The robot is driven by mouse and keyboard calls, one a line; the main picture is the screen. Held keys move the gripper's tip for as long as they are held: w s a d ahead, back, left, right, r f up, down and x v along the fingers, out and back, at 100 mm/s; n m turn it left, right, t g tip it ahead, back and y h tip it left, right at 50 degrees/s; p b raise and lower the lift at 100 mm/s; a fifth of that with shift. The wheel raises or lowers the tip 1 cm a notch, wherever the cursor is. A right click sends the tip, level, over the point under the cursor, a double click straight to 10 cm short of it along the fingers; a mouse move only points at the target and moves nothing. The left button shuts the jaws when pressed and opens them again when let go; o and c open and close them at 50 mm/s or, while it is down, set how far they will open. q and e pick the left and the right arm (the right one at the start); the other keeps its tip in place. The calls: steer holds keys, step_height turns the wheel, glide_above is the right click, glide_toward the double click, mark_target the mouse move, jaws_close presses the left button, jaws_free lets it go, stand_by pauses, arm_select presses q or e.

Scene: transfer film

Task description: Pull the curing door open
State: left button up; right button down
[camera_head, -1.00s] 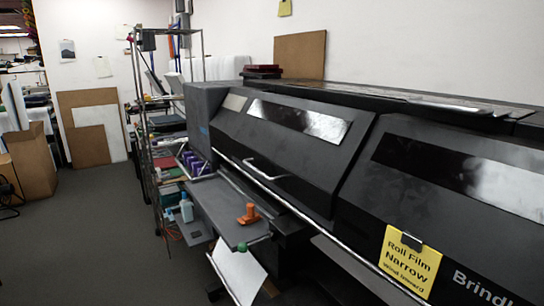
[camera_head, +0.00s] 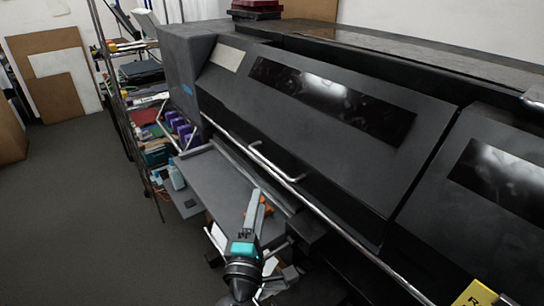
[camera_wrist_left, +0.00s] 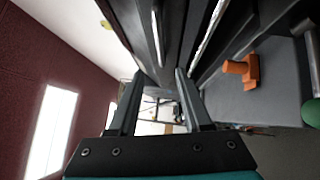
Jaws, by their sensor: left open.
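The curing door (camera_head: 300,125) is the sloped black front panel of the large printer, with a dark window strip and a pale bar handle (camera_head: 272,165) at its lower edge. It looks shut. My left gripper (camera_head: 259,196) is in front of the printer, over the grey shelf and below the handle in the picture. It is apart from the handle as far as I can tell. In the left wrist view, the open fingers (camera_wrist_left: 155,74) are empty; pale bars run along the black printer beyond them. I cannot tell which bar is the handle. My right gripper is out of view.
An orange tool (camera_wrist_left: 242,70) lies on the grey shelf (camera_head: 212,178), partly hidden by my gripper in the head view. A long rail runs along the printer front. A loaded wire rack (camera_head: 125,100) stands at left, with open floor (camera_head: 70,210) beside it.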

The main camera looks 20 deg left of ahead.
mark_target(268, 159)
arm_select(q)
steer(key=w, duration=0.4)
steer(key=w+a+r, duration=0.1)
steer(key=w, duration=0.4)
steer(key=w+r, duration=0.1)
steer(key=w, duration=0.4)
steer(key=shift+w+a, duration=0.15)
steer(key=shift+a, duration=0.25)
jaws_close()
stand_by(0.9)
